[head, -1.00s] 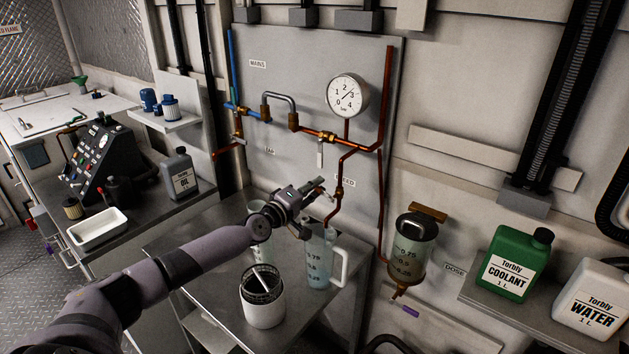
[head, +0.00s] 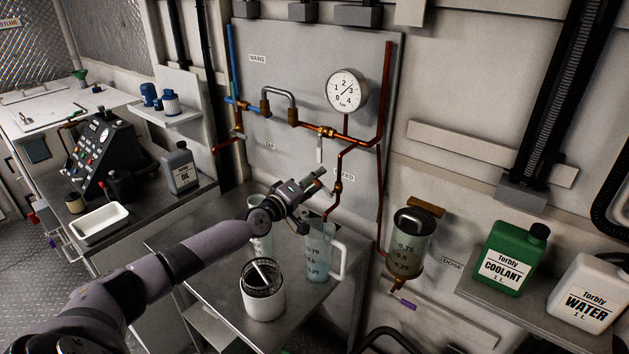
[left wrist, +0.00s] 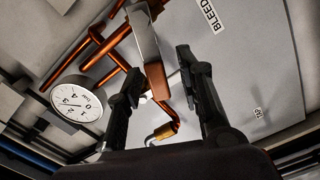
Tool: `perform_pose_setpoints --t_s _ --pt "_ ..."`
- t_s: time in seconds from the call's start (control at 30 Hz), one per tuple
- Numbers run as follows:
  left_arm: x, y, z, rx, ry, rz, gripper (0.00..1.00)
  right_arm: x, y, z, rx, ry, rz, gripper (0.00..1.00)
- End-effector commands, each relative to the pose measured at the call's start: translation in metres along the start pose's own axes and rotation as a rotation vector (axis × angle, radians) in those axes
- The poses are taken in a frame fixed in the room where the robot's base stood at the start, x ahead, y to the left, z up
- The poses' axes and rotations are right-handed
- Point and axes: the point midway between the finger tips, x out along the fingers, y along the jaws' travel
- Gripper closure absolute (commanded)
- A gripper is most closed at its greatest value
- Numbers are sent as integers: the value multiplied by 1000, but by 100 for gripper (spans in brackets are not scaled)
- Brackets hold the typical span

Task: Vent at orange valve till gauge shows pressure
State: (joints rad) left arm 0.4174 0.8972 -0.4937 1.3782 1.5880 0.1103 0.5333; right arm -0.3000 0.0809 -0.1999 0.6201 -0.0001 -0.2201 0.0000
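The orange valve's lever (left wrist: 157,80) shows in the left wrist view as a grey bar with an orange end. It lies between the two fingers of my left gripper (left wrist: 162,78), which stand apart with gaps beside it. In the head view my left gripper (head: 320,180) is at the copper bleed pipe (head: 330,206) and hides part of the valve there. The round gauge (head: 347,91) is above; its needle seems to point up and right, but I cannot read it exactly. It also shows tilted in the left wrist view (left wrist: 77,104). My right gripper is not in view.
A clear jug (head: 318,262) stands under the bleed pipe on the metal table (head: 215,290). A white canister (head: 264,302) stands in front. A dosing vessel (head: 410,245) hangs at the right. Green coolant (head: 505,265) and white water (head: 588,300) containers stand on a shelf.

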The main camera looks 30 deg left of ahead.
Motion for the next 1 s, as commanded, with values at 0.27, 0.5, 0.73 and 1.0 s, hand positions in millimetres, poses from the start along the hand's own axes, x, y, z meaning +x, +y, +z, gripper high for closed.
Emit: perform_pose_setpoints --t_s 0.27,0.5,0.73,1.0 --pt "-4 -1 0 -1 0 -1 66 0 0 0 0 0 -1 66" --pt "-32 -1 1 -1 -2 -2 66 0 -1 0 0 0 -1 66" --pt "-71 -2 0 3 -2 -5 66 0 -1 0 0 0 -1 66" --pt "-105 -2 0 2 0 -4 66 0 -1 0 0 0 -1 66"
